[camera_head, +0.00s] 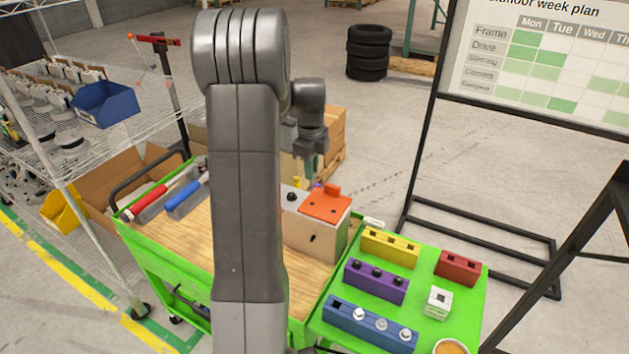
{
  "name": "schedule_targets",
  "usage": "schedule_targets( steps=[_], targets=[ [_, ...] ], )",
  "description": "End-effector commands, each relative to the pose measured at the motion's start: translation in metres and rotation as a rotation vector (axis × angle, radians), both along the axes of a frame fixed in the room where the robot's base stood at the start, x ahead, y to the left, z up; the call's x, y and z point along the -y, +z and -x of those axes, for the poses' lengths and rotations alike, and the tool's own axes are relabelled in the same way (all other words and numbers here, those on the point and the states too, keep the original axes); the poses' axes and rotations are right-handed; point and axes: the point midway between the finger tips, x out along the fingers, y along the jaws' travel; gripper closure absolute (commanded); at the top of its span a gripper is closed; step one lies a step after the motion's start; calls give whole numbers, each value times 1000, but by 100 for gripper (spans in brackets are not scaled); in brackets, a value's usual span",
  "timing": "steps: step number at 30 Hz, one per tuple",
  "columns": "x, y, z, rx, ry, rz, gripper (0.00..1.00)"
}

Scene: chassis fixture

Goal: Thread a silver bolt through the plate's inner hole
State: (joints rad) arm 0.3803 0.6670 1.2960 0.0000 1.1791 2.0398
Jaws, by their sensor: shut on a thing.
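The orange plate (328,202) lies on top of a pale box (302,233) on the cart. Small dark holes show in the plate, and it has a raised tab at its back edge. My gripper (310,172) is above and behind the plate, pointing down and apart from it. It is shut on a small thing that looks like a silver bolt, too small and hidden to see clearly. Silver bolts (381,324) stand upright in the blue block (343,320) at the front right. The leftmost hole of that block is empty.
A black bolt (291,196) stands on the box left of the plate. Purple (376,281), yellow (391,246) and red (458,267) blocks and a small white block (437,303) stand on the green side shelf (464,310). Tools lie at the cart's left. My arm hides the middle.

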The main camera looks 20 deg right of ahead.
Motion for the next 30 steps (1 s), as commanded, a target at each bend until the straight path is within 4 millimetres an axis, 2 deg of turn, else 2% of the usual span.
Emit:
schedule_targets(
  steps=[8, 22, 30],
  targets=[
    [0, -5, -3, 0, 8, 0, 100],
    [0, -39, -3, 0, 7, 0, 100],
    [0, -46, -3, 1, 7, 1, 100]
  ],
)
